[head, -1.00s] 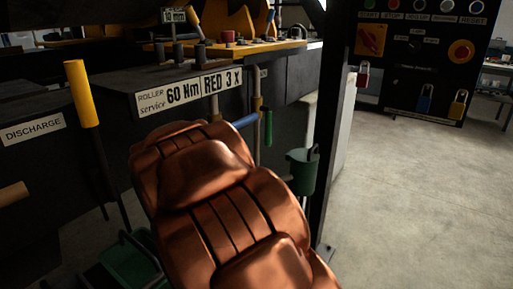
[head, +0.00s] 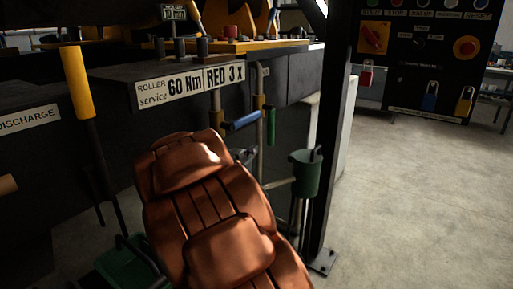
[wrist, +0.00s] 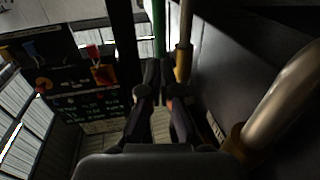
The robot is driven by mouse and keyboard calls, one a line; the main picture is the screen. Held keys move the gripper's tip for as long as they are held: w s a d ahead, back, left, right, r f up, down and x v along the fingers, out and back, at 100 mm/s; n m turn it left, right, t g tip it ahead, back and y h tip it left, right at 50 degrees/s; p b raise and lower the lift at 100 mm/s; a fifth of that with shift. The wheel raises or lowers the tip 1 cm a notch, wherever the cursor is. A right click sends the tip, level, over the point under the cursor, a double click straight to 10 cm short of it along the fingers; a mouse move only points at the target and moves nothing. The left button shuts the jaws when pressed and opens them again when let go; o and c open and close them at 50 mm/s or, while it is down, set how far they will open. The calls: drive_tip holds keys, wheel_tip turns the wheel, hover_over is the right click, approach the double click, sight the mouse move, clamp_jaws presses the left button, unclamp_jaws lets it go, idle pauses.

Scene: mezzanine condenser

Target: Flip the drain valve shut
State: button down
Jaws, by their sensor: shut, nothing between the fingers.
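Two lever handles sit on thin pipes under the bench edge in the head view. The blue handle (head: 241,121) lies nearly level, and the green handle (head: 270,126) hangs upright. No label tells which is the drain valve. The green handle also shows in the wrist view (wrist: 158,28), ahead of the fingers, beside a pipe with a brass fitting (wrist: 183,62). My gripper (wrist: 160,68) is shut and empty, with its fingers pointing toward that area and apparently short of the green handle. In the head view my copper-coloured arm hides most of the gripper.
A thick pipe (wrist: 285,95) is close on the right in the wrist view. A yellow-handled lever (head: 77,82) stands at left. The floor at right is clear.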

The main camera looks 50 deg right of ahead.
sight(269, 134)
drive_tip(key=b+x, duration=0.1)
drive_tip(key=x, duration=1.2)
drive_tip(key=shift+s+b, duration=0.1)
drive_tip(key=shift+b, duration=0.25)
drive_tip(key=shift+f, duration=0.15)
